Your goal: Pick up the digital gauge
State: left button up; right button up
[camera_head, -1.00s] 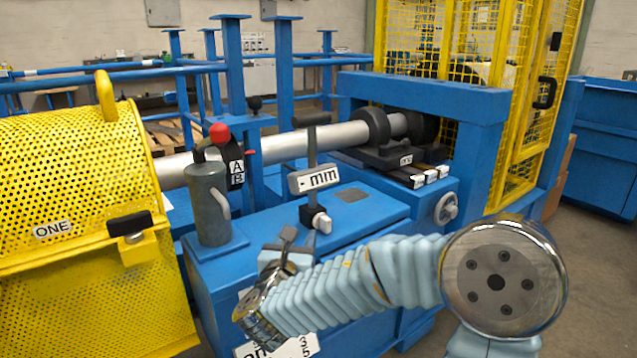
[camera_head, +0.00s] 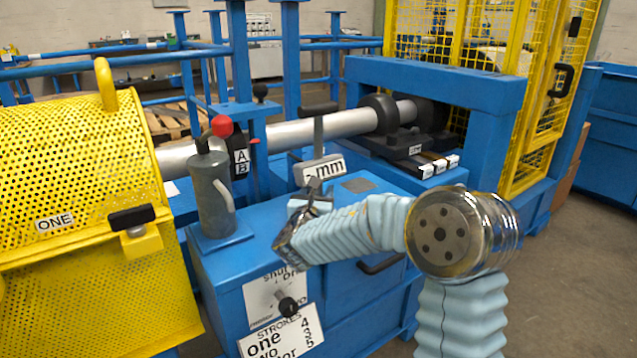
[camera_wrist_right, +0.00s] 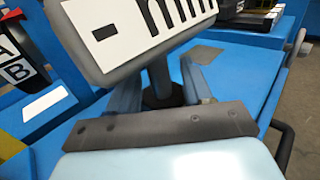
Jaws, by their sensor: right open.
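The digital gauge (camera_head: 318,170) is a grey box with a white "- mm" display, on a dark post with a flat black top, standing on the blue cabinet. It also shows close in the right wrist view (camera_wrist_right: 140,35), tilted across the top. My right gripper (camera_head: 311,197) is just in front of and below the display, partly hiding the gauge's lower part. In the right wrist view my right gripper (camera_wrist_right: 160,88) is open, its fingers either side of the dark post below the display. Contact cannot be told. My left gripper is not in view.
A grey cylinder with a red knob (camera_head: 213,190) and the A/B lever plate (camera_head: 241,163) stand left of the gauge. A yellow perforated guard (camera_head: 70,190) is at the left. A long shaft (camera_head: 345,123) runs behind. The cabinet's flat plate (camera_head: 358,185) lies clear to the right.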

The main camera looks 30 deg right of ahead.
jog(key=shift+w+d, duration=0.3)
jog(key=shift+w, duration=0.05)
jog(key=shift+c, duration=0.3)
grip_shut()
dwell(0.9)
jog(key=shift+r, duration=0.2)
